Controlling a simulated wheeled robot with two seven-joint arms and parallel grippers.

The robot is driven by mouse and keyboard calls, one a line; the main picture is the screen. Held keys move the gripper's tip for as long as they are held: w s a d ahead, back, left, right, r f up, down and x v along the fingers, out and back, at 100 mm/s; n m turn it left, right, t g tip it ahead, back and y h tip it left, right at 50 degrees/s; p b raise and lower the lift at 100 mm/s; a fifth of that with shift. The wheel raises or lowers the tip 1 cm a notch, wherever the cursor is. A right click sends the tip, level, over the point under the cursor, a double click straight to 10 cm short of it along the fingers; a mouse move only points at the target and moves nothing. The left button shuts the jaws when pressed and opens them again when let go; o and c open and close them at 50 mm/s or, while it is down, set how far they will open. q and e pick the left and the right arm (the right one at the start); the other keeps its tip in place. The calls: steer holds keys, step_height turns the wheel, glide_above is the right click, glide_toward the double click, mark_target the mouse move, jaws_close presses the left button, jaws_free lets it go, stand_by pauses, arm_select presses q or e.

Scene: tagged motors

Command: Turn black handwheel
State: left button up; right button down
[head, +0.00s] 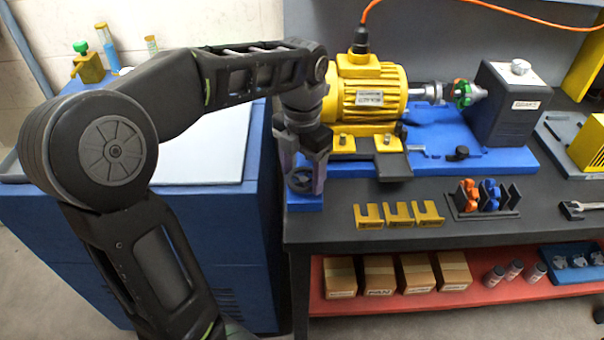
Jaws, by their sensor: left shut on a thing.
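My left gripper (303,165) points down at the left end of the blue motor base (440,150). It is shut on a small dark round part, which looks like the black handwheel (300,181), low between its fingers. The fingers and wrist hide most of this part. The yellow motor (372,95) stands on the blue base just right of the gripper, with an orange cable plugged into its top. My right gripper is not in view.
A dark gearbox (512,103) stands right of the motor, joined by a shaft with a green and orange coupling (464,93). Yellow brackets (398,214) and a black rack (482,203) lie along the front. A wrench (580,208) lies at right.

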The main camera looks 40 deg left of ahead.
mark_target(302, 178)
arm_select(q)
steer(key=o, duration=1.4)
steer(key=shift+c, duration=0.2)
steer(key=shift+r, duration=0.1)
step_height(302, 178, up, 6)
steer(key=shift+f, duration=0.15)
steer(key=shift+r+p, duration=0.65)
steer(key=shift+p, duration=0.4)
steer(key=shift+r+p, duration=0.4)
steer(key=shift+f, duration=0.1)
